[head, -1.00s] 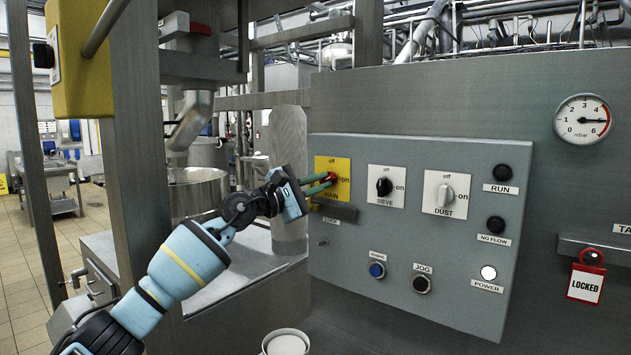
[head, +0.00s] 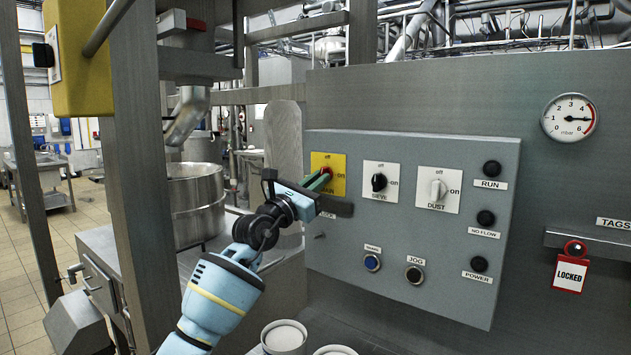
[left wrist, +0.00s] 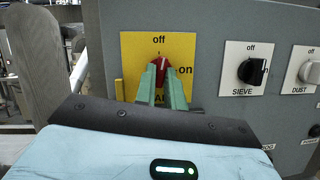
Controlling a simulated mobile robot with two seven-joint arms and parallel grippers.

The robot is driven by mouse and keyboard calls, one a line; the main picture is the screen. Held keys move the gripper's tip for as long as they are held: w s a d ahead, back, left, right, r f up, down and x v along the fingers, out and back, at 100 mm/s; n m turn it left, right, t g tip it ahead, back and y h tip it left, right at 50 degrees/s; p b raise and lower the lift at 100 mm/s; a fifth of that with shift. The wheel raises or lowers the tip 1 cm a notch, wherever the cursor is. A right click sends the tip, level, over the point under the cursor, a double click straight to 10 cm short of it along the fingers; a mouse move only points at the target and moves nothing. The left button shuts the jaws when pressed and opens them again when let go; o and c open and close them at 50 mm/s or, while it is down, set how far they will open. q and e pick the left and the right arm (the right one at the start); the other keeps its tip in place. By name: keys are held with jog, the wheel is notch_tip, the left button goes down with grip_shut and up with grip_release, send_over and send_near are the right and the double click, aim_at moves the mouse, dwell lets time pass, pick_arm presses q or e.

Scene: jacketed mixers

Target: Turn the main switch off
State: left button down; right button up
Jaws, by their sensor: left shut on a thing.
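The main switch is a red knob (head: 327,172) on a yellow plate (head: 336,161) at the left of the grey control panel. The plate is marked "off" at the top and "on" at the right. My left gripper (head: 321,179) reaches it from the left, its green fingers shut on the red knob. In the left wrist view the knob (left wrist: 163,64) sits between the two fingertips (left wrist: 163,80). Its pale line points nearly up towards "off", leaning slightly right. The fingers hide the lower knob and part of the label. My right gripper is not in view.
To the right are the black sieve knob (head: 379,182) and the white dust knob (head: 438,190). The power lamp (head: 479,264) is dark. White tubs (head: 284,336) stand below the panel.

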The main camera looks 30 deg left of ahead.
pick_arm(q)
jog(key=shift+s+d+r+n+y, duration=0.15)
jog(key=shift+n+y, duration=0.25)
jog(key=shift+n, duration=0.45)
jog(key=shift+w+a+r+n+y, duration=0.1)
jog(key=shift+n+y, duration=0.3)
jog(key=shift+n, duration=0.45)
jog(key=shift+s+r, duration=0.1)
jog(key=c, duration=1.7)
grip_release()
jog(key=shift+o, duration=1.1)
jog(key=shift+w+f, duration=0.2)
jog(key=v, duration=0.8)
